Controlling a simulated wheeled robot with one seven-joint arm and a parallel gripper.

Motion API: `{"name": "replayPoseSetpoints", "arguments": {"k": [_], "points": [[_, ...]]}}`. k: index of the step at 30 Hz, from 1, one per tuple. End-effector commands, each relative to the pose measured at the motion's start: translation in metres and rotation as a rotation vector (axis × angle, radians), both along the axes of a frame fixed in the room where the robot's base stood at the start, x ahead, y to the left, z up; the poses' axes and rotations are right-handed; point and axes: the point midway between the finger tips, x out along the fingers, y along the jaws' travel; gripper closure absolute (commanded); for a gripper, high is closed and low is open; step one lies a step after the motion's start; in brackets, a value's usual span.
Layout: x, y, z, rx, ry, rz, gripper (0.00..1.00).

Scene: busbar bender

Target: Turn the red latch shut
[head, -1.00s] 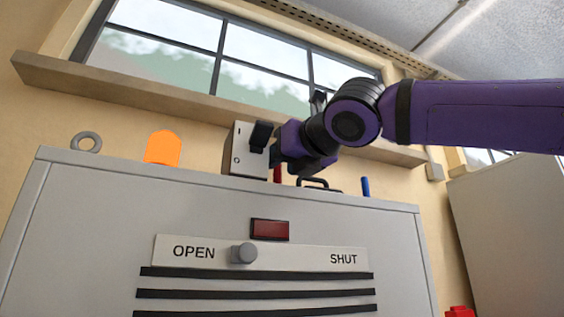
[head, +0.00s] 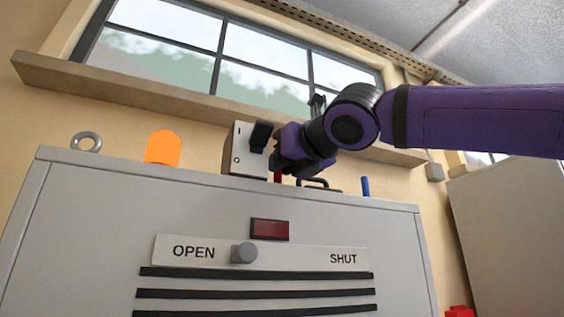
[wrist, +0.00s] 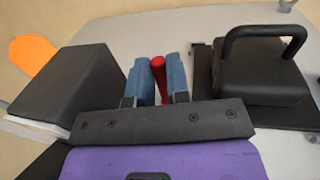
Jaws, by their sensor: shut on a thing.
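The red latch (wrist: 159,78) stands up as a rounded red handle in the wrist view, between the two blue fingers of my gripper (wrist: 158,82). The fingers are closed against its sides. In the head view only a short red piece of the latch (head: 278,177) shows above the cabinet's top edge, below my gripper (head: 280,165). The latch's base is hidden, and I cannot tell its turn angle.
The grey cabinet (head: 100,210) has an OPEN–SHUT plate with a grey knob (head: 244,253) nearer OPEN. A white switch box (head: 238,162) and a black block with a handle (wrist: 260,75) flank my gripper.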

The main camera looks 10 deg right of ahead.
Motion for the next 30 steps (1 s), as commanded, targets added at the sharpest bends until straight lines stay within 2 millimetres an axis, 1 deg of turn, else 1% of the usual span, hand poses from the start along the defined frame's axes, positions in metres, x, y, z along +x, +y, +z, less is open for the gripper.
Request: {"name": "replayPoseSetpoints", "arguments": {"k": [8,21,30], "points": [[0.002,-0.007,0.000,0.003,0.000,0.107,1.00],[0.009,-0.018,0.000,0.005,0.002,0.328,1.00],[0.014,-0.023,0.000,0.002,0.001,0.437,1.00]]}}
